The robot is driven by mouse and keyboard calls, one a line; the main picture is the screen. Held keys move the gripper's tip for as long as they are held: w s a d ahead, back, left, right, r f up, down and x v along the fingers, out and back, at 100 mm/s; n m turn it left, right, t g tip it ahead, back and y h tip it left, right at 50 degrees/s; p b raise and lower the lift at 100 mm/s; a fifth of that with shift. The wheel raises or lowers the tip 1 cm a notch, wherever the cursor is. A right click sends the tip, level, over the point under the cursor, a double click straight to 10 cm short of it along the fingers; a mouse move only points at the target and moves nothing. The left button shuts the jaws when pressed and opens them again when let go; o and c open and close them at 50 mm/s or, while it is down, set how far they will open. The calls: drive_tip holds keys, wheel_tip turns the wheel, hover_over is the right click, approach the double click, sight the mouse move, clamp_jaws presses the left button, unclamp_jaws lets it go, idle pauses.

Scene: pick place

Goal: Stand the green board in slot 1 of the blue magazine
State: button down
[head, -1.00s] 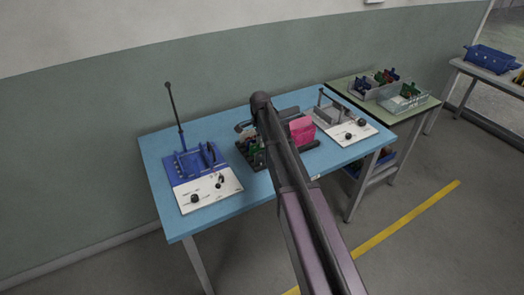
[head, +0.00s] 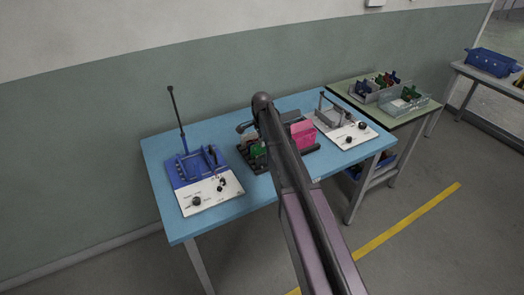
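A green board (head: 258,150) shows partly just left of my arm, at the dark rack (head: 250,165) in the middle of the blue table. My arm hides part of both, and I cannot tell whether the board is standing in the rack or lifted from it. A blue fixture with upright dividers (head: 193,168) stands at the table's left, behind a white panel with knobs; it is the blue slotted thing I see, but no slot numbers are legible. My gripper is mostly hidden behind my arm around the rack, and its fingers cannot be made out.
A pink block (head: 302,132) and a grey fixture (head: 333,112) with a white panel stand right of my arm. A thin dark pole (head: 178,115) rises behind the blue fixture. Trays with coloured parts (head: 405,103) sit on the green table. The blue table's (head: 160,150) left edge is clear.

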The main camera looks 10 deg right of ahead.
drive_tip(key=shift+r+p, duration=2.6)
drive_tip(key=shift+r, duration=0.2)
wheel_tip(320, 180, up, 17)
drive_tip(key=p, duration=1.7)
drive_tip(key=shift+r, duration=0.15)
